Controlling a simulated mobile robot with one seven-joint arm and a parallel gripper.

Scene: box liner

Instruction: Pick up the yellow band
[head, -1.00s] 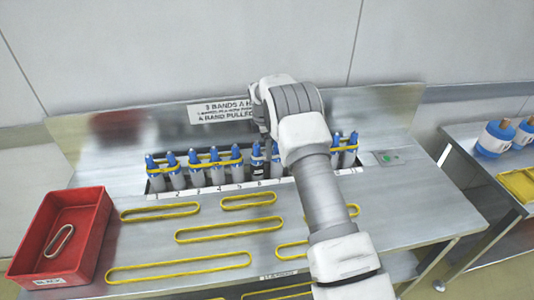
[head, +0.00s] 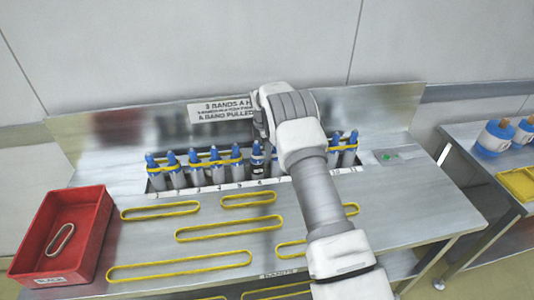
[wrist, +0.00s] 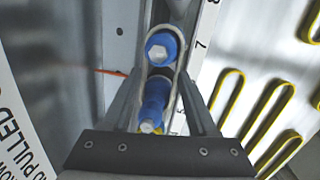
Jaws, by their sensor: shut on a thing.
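Yellow bands lie loose on the metal table: a short one (head: 248,194), a band at the left (head: 160,205), a middle one (head: 228,224) and a long one at the front (head: 180,260). More yellow is looped around blue-capped bottles in the rack, such as the bottle at the left end (head: 154,180). My gripper (wrist: 170,75) points down over the rack, its fingers either side of blue-capped bottles (wrist: 154,104). A pale loop edge surrounds their caps, and a bit of yellow shows low between the fingers. The exact contact is hidden. In the head view my arm covers part of the rack.
A red bin (head: 70,228) at the left holds a pale oval band (head: 61,240). A sign panel (head: 222,108) stands behind the rack.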

